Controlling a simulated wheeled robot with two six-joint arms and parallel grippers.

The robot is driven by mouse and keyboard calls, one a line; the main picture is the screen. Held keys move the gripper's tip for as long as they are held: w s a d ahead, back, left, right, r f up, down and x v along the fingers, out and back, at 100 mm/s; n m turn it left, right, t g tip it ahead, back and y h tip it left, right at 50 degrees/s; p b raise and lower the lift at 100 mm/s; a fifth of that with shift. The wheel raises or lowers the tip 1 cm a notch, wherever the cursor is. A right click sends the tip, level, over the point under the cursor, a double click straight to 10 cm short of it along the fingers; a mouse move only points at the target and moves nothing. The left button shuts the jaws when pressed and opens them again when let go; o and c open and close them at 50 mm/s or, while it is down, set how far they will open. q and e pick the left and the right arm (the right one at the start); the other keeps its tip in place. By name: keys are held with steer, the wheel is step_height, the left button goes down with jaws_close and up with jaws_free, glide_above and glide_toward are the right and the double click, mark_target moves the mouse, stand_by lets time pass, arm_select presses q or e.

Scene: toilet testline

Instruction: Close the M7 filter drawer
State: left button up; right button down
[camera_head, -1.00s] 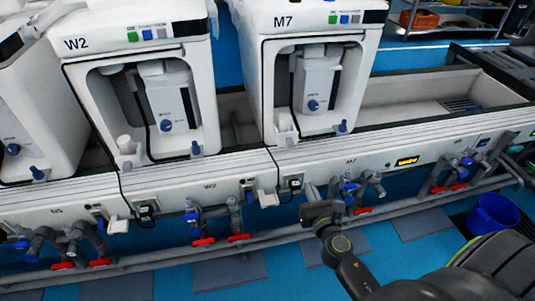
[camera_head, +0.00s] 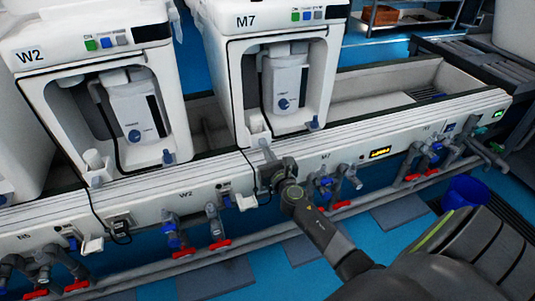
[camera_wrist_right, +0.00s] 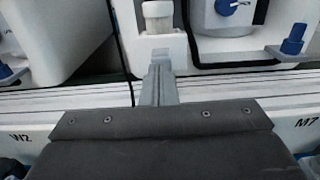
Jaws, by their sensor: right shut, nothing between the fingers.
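The white M7 machine (camera_head: 222,75) stands on the bench, its front bay holding a grey-white unit with a blue knob. At the lower left of the bay is the small white filter drawer (camera_head: 258,132) with a pale cylindrical top; it also shows at the top of the right wrist view (camera_wrist_right: 174,50). How far it stands out is hard to tell. My right gripper (camera_head: 268,154) is shut and empty, just in front of and below the drawer. In the right wrist view its fingertips (camera_wrist_right: 161,62) point at the drawer front and overlap its lower part; contact is unclear. My left gripper is not in view.
The W2 machine (camera_head: 40,95) stands to the left, with a similar small white drawer. The white bench rail (camera_head: 400,128) runs below the machines, with pipes and red-handled valves (camera_head: 415,177) under it. A blue bucket (camera_head: 466,190) stands on the floor at right.

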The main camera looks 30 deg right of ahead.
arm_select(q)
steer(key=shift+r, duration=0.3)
arm_select(e)
steer(key=shift+w+d, duration=0.1)
steer(key=shift+w, duration=0.25)
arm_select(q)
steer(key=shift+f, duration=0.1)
arm_select(e)
steer(key=shift+w, duration=0.1)
